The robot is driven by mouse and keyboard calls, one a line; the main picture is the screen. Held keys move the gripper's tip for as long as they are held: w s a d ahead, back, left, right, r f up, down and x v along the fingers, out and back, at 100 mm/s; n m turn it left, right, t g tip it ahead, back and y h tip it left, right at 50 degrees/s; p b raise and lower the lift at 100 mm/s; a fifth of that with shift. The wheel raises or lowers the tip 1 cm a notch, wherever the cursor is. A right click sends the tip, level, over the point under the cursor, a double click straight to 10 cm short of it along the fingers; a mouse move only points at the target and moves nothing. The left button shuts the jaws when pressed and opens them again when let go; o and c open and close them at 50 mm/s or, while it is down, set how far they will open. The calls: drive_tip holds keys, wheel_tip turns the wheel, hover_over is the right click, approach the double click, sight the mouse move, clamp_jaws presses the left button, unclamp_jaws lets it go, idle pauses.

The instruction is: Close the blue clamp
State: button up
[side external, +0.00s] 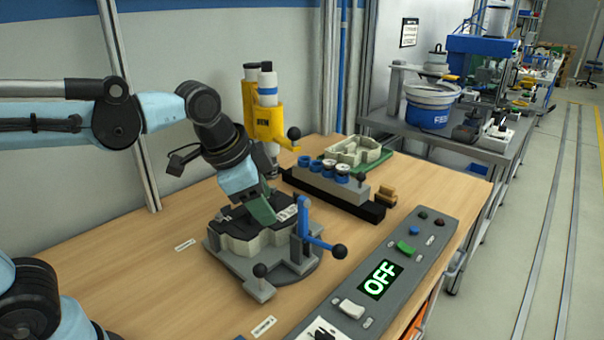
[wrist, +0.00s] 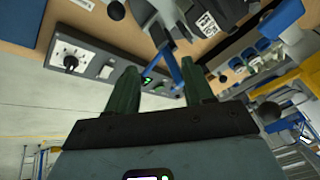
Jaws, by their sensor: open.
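The blue clamp (side external: 303,220) stands on the near right edge of a grey round fixture (side external: 222,250). Its lever points out to the right and slightly down, ending in a black ball (side external: 339,251). A pale casting with a dark top sits in the fixture. My gripper (side external: 264,211) is tilted down over the casting, just left of the clamp's upright. In the wrist view its two green fingers (wrist: 162,88) are apart with nothing held. The blue clamp (wrist: 173,66) shows beyond and between them; I cannot tell if they touch it.
A control panel (side external: 347,308) with a green OFF display lies at the front right. A black-ball handle (side external: 260,271) stands at the fixture's near side. Behind are a yellow press (side external: 264,122), a block with blue-topped parts (side external: 325,182) and a green tray (side external: 384,155).

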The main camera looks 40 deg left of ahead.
sight(331, 246)
drive_tip(key=w+d+r+m+g, duration=0.25)
drive_tip(key=w+d+m, duration=0.35)
drive_tip(key=d+m, duration=0.35)
drive_tip(key=shift+m, duration=0.35)
drive_tip(key=x, duration=0.4)
drive_tip(key=a+x, duration=0.1)
drive_tip(key=x, duration=0.7)
drive_tip(key=shift+s+a+f, duration=0.15)
drive_tip(key=shift+s+f, duration=0.05)
clamp_jaws()
